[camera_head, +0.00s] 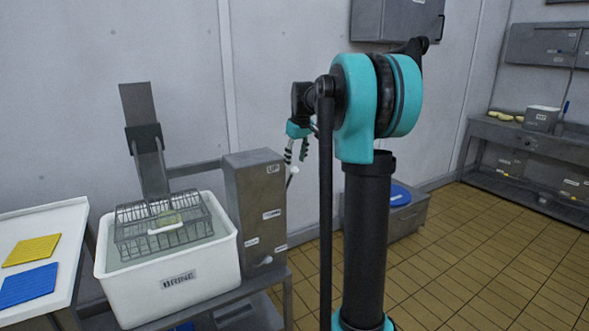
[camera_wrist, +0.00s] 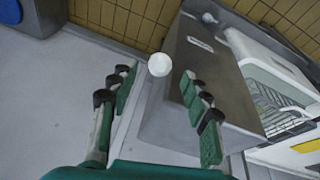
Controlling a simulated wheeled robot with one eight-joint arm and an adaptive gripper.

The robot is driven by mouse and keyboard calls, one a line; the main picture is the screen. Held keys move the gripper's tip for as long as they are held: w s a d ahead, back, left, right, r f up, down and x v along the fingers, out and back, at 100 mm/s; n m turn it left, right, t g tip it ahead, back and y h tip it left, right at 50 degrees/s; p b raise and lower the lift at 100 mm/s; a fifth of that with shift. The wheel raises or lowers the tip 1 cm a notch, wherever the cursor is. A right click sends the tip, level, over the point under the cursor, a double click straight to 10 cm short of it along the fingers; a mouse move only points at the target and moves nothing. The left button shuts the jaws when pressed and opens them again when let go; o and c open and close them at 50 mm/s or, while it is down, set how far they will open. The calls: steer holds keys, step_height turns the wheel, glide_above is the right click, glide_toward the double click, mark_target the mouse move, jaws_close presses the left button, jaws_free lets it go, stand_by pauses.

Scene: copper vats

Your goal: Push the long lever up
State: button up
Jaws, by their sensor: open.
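The lever (camera_head: 293,171) is a thin stick with a pale end at the right side of a grey metal box (camera_head: 253,210), whose top corner bears an "UP" label. In the wrist view its round white knob (camera_wrist: 160,65) shows between and just beyond my fingertips; most of the lever's rod is hidden. My gripper (camera_head: 296,152) is open beside the box, just above the lever's end in the head view. In the wrist view my gripper (camera_wrist: 158,82) has a finger on each side of the knob, with gaps visible. I cannot tell whether anything touches.
A white "BRINE" tub (camera_head: 168,288) with a wire basket (camera_head: 133,232) stands left of the box. A small pale knob (camera_head: 265,261) is low on the box's front. A side table (camera_head: 62,217) holds yellow and blue mats. The wall is close behind my gripper.

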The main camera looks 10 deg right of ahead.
steer(key=v, duration=0.6)
steer(key=shift+c, duration=0.6)
